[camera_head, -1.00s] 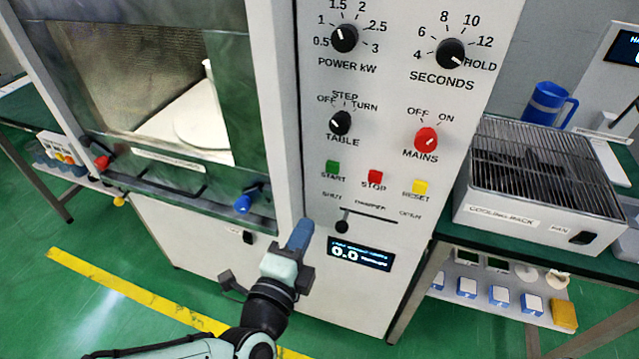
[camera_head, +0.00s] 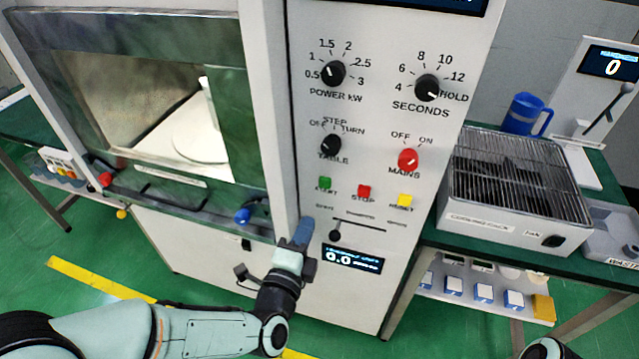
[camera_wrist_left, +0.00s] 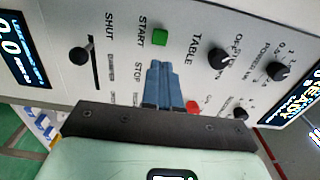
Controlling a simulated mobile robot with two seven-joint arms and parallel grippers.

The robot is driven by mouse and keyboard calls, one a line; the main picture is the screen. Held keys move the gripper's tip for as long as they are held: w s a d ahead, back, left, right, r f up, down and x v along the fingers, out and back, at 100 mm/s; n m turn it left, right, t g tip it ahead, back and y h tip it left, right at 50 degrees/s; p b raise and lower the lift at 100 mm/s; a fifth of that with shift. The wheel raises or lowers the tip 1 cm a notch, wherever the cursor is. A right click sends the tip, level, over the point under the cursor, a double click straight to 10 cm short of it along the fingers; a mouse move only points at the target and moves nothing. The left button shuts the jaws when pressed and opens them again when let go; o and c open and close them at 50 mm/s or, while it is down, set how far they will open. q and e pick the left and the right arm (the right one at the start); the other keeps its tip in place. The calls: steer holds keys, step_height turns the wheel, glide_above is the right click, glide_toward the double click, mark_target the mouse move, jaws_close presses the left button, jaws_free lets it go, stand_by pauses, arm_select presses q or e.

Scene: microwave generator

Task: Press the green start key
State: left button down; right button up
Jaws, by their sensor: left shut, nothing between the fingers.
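The green start key (camera_head: 325,183) is a small square button on the white front panel (camera_head: 390,225), above the word START. It also shows in the left wrist view (camera_wrist_left: 160,37), just beyond and slightly left of the blue fingertips. My left gripper (camera_head: 304,226) is shut and empty, in front of the panel, below the green key in the head view. In the left wrist view its fingers (camera_wrist_left: 160,72) point at the panel near the START and STOP labels. I cannot tell the exact gap to the panel. My right gripper is not in view.
Beside the green key are the red stop key (camera_head: 364,191) and the yellow reset key (camera_head: 404,200). A damper slider knob (camera_head: 335,235) sits below, near my fingers. The black table knob (camera_head: 331,144) is above. The oven door's blue handle end (camera_head: 242,215) is to the left.

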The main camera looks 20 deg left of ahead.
mark_target(324, 185)
arm_select(q)
steer(key=w+p, duration=0.1)
steer(key=w, duration=0.9)
steer(key=shift+d, duration=0.15)
steer(key=shift+w, duration=0.1)
